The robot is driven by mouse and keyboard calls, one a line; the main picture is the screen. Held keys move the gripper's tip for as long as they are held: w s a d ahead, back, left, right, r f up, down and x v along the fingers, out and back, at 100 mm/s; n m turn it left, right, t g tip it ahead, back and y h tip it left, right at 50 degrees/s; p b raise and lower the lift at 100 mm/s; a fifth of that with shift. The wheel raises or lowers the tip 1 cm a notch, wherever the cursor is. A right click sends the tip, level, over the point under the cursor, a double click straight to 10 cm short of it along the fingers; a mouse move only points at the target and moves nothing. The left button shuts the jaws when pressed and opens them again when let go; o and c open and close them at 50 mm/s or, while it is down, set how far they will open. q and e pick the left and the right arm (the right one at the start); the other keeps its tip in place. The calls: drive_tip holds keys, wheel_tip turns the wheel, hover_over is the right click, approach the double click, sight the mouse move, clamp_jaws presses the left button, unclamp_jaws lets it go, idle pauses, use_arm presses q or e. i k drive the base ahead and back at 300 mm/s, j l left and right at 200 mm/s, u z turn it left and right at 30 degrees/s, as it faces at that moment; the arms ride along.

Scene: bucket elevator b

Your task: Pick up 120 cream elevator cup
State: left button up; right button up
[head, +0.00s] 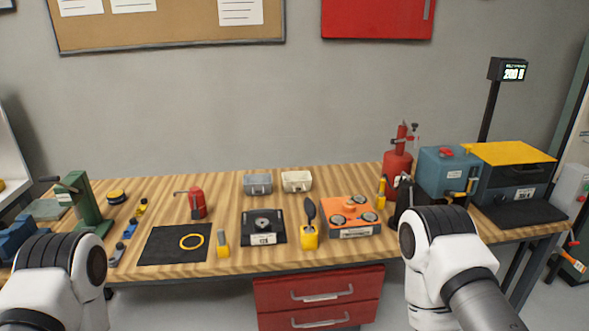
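A small cream cup (297,181) sits upright near the back edge of the wooden workbench, right of centre. A similar grey cup (258,184) stands just to its left, with a narrow gap between them. Nothing touches the cream cup, and its label is too small to read. My two arms show only as white links at the lower left and lower right. Neither gripper can be seen in this view.
In front of the cups are a black plate fixture (264,226), a dark brush (309,211) in a yellow holder and an orange fixture (351,215). A red cylinder (397,166) stands to the right. A black mat (175,244) with a yellow ring lies left. Bench behind the cups is clear.

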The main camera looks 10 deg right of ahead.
sight(299, 182)
drive_tip(key=i+j+z, duration=0.15)
drive_tip(key=z, duration=0.3)
drive_tip(key=i+j+z, duration=0.25)
drive_tip(key=z, duration=0.2)
drive_tip(key=i+j+z, duration=0.15)
drive_tip(key=j+z, duration=0.25)
drive_tip(key=l, duration=0.1)
